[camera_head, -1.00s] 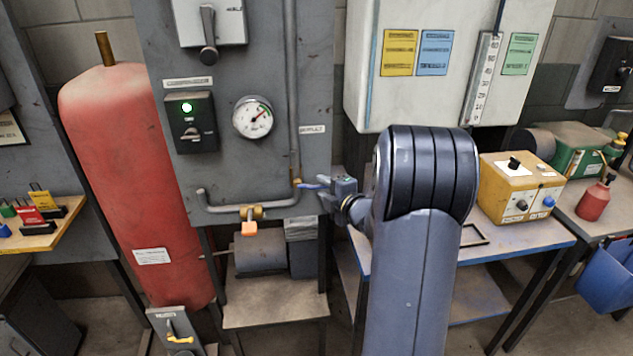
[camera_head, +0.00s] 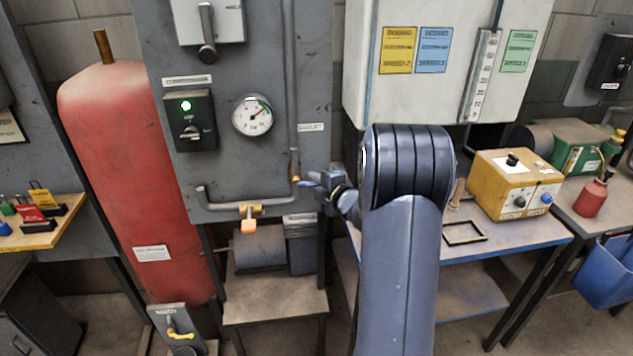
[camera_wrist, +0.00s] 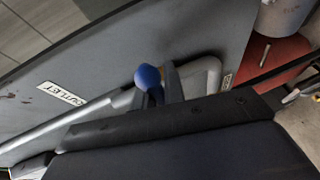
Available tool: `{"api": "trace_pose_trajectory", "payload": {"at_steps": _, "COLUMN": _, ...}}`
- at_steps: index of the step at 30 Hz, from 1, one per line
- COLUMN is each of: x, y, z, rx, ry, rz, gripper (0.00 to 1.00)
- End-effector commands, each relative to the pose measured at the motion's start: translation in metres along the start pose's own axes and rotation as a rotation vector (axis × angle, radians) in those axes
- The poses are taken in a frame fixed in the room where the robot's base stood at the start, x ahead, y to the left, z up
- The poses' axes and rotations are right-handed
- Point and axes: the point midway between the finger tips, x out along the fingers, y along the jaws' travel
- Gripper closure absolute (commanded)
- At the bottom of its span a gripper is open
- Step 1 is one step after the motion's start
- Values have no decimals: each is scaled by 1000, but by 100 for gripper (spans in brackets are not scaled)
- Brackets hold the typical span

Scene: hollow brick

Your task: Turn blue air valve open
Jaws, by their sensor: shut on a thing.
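The blue air valve handle (camera_head: 309,184) sits on the pipe at the right edge of the grey panel, beside the brass valve body (camera_head: 295,180). My gripper (camera_head: 324,181) reaches it from the right and is shut on the handle. In the wrist view the rounded blue handle end (camera_wrist: 148,77) sticks out past the dark finger, in front of the grey pipe. The rest of the handle is hidden by the gripper. The "OUTLET" label (camera_wrist: 62,94) is on the panel beside the pipe.
A round gauge (camera_head: 252,115) and a switch box with a green light (camera_head: 189,120) are on the panel. An orange-handled valve (camera_head: 248,226) hangs below. A red tank (camera_head: 130,180) stands left. A workbench with a yellow box (camera_head: 515,183) is at the right.

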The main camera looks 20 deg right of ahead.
Motion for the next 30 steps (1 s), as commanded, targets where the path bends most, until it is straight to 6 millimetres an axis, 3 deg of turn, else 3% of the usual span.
{"api": "trace_pose_trajectory", "payload": {"at_steps": 19, "x": 0, "y": 1, "z": 0, "rx": -18, "ry": -3, "rz": -7, "gripper": 100}}
{"api": "trace_pose_trajectory", "payload": {"at_steps": 30, "x": -2, "y": 11, "z": -2, "rx": -207, "ry": -44, "rz": -84, "gripper": 100}}
